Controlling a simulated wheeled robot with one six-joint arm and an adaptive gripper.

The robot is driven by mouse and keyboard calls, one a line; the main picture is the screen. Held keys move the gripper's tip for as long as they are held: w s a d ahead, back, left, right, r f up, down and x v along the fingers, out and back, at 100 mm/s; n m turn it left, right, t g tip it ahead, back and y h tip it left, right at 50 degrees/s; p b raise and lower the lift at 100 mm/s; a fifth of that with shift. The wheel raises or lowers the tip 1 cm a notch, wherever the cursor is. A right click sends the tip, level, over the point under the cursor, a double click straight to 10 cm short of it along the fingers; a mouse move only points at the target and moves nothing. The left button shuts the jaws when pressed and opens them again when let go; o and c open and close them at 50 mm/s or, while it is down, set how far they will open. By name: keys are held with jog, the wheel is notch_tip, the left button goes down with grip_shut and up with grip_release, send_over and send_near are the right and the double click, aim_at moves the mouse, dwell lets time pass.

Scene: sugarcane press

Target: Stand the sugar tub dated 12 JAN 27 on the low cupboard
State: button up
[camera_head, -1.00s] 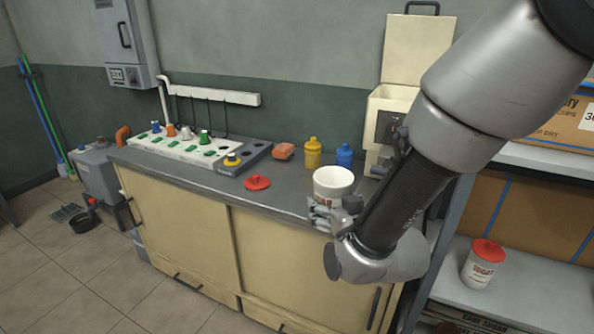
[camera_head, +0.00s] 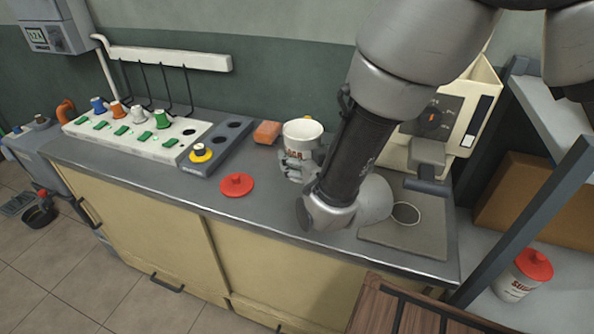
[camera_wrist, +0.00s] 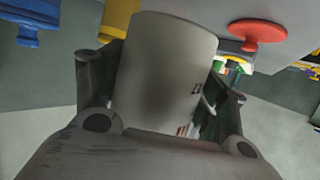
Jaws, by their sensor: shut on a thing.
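A white sugar tub (camera_head: 303,143) without a lid, its open rim upward and dark print on its side, is in my gripper (camera_head: 296,168). The fingers are closed around its lower part. The tub is over the grey top of the low beige cupboard (camera_head: 150,205); whether its base touches the top is hidden. In the wrist view, the tub (camera_wrist: 165,70) fills the middle between the fingers (camera_wrist: 160,100). I cannot read a date on it. A second sugar tub (camera_head: 516,284) with a red lid stands on the shelf at right, its date unreadable.
A loose red lid (camera_head: 236,185) lies on the cupboard top, left of my gripper. A switch panel (camera_head: 130,137), a dark holed block (camera_head: 218,143) and an orange block (camera_head: 267,132) are behind and left. A beige machine (camera_head: 470,110) stands right.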

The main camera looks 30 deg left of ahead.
jog(key=shift+f, duration=3.2)
jog(key=shift+f, duration=0.15)
jog(key=o, duration=1.4)
jog(key=shift+r, duration=0.2)
jog(key=v, duration=1.2)
jog(key=shift+f, duration=0.1)
